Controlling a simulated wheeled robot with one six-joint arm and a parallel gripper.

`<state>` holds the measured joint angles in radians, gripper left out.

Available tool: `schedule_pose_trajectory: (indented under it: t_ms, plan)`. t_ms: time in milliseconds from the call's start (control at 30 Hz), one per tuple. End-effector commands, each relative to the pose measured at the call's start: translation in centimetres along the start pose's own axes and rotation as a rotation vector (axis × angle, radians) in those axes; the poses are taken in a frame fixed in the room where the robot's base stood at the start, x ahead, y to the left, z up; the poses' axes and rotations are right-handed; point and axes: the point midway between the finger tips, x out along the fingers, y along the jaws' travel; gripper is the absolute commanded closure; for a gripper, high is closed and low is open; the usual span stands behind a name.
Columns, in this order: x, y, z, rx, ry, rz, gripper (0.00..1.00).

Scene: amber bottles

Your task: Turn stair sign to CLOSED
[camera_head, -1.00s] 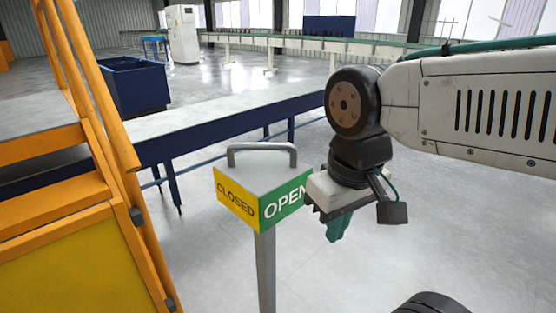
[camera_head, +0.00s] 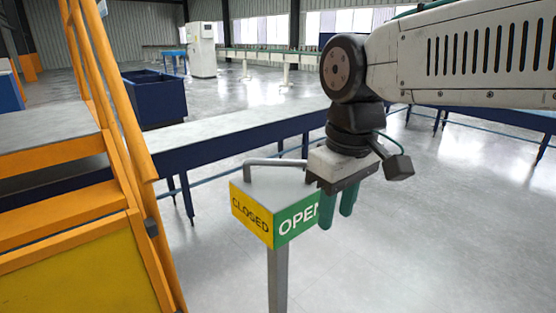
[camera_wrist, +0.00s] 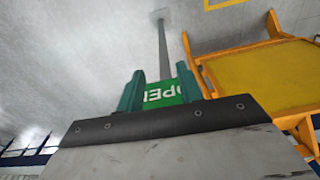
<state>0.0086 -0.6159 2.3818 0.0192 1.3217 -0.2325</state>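The stair sign is a three-sided block on a grey post (camera_head: 278,280), with a grey top and a bar handle (camera_head: 275,162). Its yellow CLOSED face (camera_head: 250,214) points to the left front. Its green OPEN face (camera_head: 292,227) points to the right front, with its right end hidden behind my gripper. My gripper (camera_head: 338,212) points down at the sign's right side, its two green fingers apart and empty. In the wrist view, part of the OPEN face (camera_wrist: 162,94) shows upside down between the fingers (camera_wrist: 160,90). I cannot tell whether they touch the sign.
Orange stairs with a railing (camera_head: 110,90) stand close to the left of the sign. A long blue-sided bench (camera_head: 225,146) runs behind it, with a dark blue bin (camera_head: 155,98) beyond. The floor to the right of the sign (camera_head: 440,220) is clear.

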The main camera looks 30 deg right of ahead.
Motion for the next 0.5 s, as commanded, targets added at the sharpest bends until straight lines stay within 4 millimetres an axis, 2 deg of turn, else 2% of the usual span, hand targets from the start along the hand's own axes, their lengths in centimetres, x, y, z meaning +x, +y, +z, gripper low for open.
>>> schedule_pose_trajectory:
  t_ms: [33, 100, 300, 400, 500]
  plan:
    - [-1.6, 0.3, -2.1, -0.076, -0.023, -0.014, 0.64]
    - [-3.7, 0.7, -5.0, -0.206, -0.053, -0.039, 0.64]
    - [-8.0, 1.8, -12.7, -0.553, -0.114, -0.125, 0.64]
    - [-9.1, 2.2, -15.5, -0.682, -0.128, -0.162, 0.64]
    - [-9.7, 2.5, -17.2, -0.768, -0.136, -0.188, 0.64]
